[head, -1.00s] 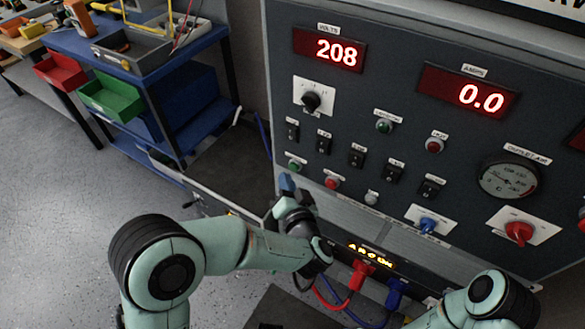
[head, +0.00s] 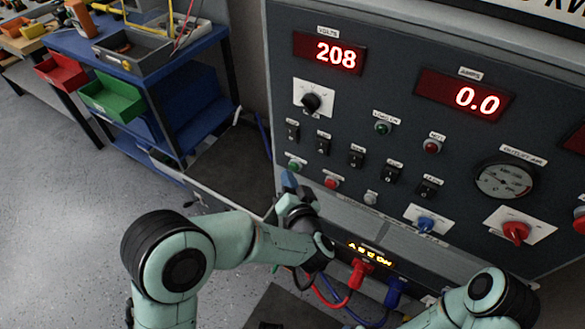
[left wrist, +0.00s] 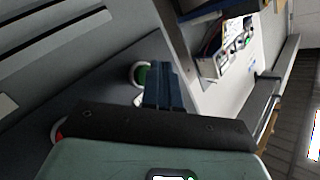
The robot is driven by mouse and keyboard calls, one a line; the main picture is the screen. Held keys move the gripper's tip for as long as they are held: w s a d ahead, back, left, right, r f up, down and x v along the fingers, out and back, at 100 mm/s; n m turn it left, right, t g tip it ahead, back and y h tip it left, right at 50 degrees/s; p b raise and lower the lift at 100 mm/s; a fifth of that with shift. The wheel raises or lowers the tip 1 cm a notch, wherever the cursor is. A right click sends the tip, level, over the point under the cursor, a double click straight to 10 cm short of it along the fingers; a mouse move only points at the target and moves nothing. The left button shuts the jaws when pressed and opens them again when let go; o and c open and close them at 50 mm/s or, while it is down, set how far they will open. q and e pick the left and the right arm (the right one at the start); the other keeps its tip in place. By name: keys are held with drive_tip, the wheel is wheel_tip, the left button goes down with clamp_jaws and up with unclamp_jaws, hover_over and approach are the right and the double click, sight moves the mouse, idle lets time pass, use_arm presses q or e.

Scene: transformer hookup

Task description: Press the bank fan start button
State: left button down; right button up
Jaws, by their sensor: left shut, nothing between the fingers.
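A green push button (head: 294,164) is at the lower left of the dark control panel (head: 400,100), with a red button (head: 331,182) to its right. Their labels are too small to read. My left gripper (head: 288,181) is shut and empty, its blue fingertips just below the green button in the head view. In the left wrist view the shut fingers (left wrist: 164,86) are beside the green button (left wrist: 141,76) and partly cover it; I cannot tell whether they touch. The red button (left wrist: 58,131) is mostly hidden there. My right gripper is not in view.
The panel also has black switches (head: 357,156), a black knob (head: 311,102), a blue knob (head: 426,224) and a red knob (head: 515,232). Red (head: 358,273) and blue (head: 395,291) cable plugs are below it. A blue workbench (head: 185,100) stands at the left; grey floor is open in front.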

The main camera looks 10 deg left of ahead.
use_arm(q)
drive_tip(key=shift+w+d, duration=0.1)
drive_tip(key=shift+w, duration=0.25)
idle(0.3)
drive_tip(key=shift+s+a+p, duration=0.25)
drive_tip(key=shift+s+p, duration=0.3)
drive_tip(key=shift+s, duration=0.25)
drive_tip(key=shift+s, duration=0.1)
drive_tip(key=s, duration=0.1)
drive_tip(key=s+a, duration=0.1)
drive_tip(key=s, duration=0.1)
drive_tip(key=s+a+p, duration=0.1)
drive_tip(key=s, duration=0.1)
drive_tip(key=shift+s, duration=0.25)
idle(0.7)
